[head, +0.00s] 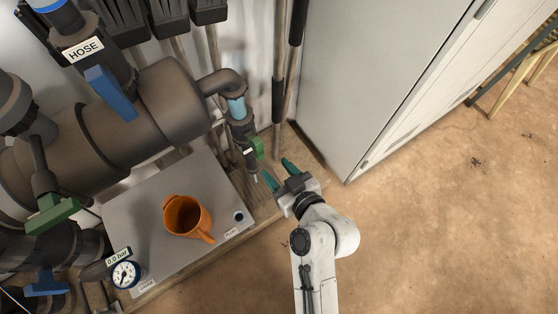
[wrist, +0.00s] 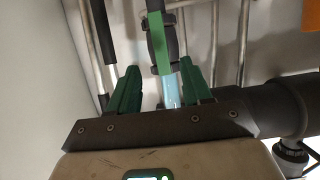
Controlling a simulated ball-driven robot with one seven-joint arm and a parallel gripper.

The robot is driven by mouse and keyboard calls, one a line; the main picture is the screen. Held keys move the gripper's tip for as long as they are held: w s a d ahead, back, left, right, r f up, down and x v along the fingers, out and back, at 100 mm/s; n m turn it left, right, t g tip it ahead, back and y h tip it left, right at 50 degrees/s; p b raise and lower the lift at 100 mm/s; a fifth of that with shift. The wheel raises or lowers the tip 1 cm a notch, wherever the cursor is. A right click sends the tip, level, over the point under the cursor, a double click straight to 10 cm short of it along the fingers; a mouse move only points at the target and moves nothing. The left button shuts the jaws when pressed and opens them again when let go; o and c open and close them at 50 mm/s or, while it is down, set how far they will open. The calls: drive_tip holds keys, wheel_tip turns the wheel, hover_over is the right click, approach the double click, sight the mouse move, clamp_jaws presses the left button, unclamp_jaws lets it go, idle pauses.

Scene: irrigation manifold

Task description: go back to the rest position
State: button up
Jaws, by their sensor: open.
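My gripper (head: 279,172) is open in the head view, its two green fingers pointing up and left toward the pipework. Nothing shows between the fingers in that view. A small green valve handle (head: 257,148) on a thin vertical pipe is just beyond the fingertips, and a gap seems to separate them. In the wrist view my gripper (wrist: 157,82) has its green fingers spread apart. The green handle (wrist: 160,42) and a light blue clear tube (wrist: 172,90) appear in line with the gap between them. I cannot tell the depth there.
An orange cup (head: 186,217) stands on a grey metal plate (head: 140,205) at left. A pressure gauge (head: 125,274) is at its lower corner. Large grey pipes (head: 115,115) fill the upper left. A white cabinet (head: 365,70) stands behind right. The floor (head: 450,230) at right is clear.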

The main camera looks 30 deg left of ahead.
idle(0.3)
drive_tip(key=s+d+r+m+h+p, duration=0.1)
drive_tip(key=d+r+m+h+p, duration=0.2)
drive_tip(key=d, duration=0.9)
drive_tip(key=s+d+m+h+p, duration=0.1)
drive_tip(key=d+m+h+p, duration=0.25)
drive_tip(key=d, duration=0.85)
drive_tip(key=s+d+r+m+g+h+p, duration=0.2)
drive_tip(key=s+d, duration=0.4)
drive_tip(key=d, duration=0.3)
drive_tip(key=s+d+r+m+g+h+p, duration=0.2)
drive_tip(key=s+d+r+m+h, duration=0.2)
drive_tip(key=d, duration=0.5)
drive_tip(key=shift+s+d+r+m, duration=0.35)
drive_tip(key=shift+s+m, duration=0.3)
drive_tip(key=shift+s, duration=0.2)
drive_tip(key=shift+c, duration=0.2)
drive_tip(key=shift+a, duration=0.1)
drive_tip(key=shift+c, duration=0.4)
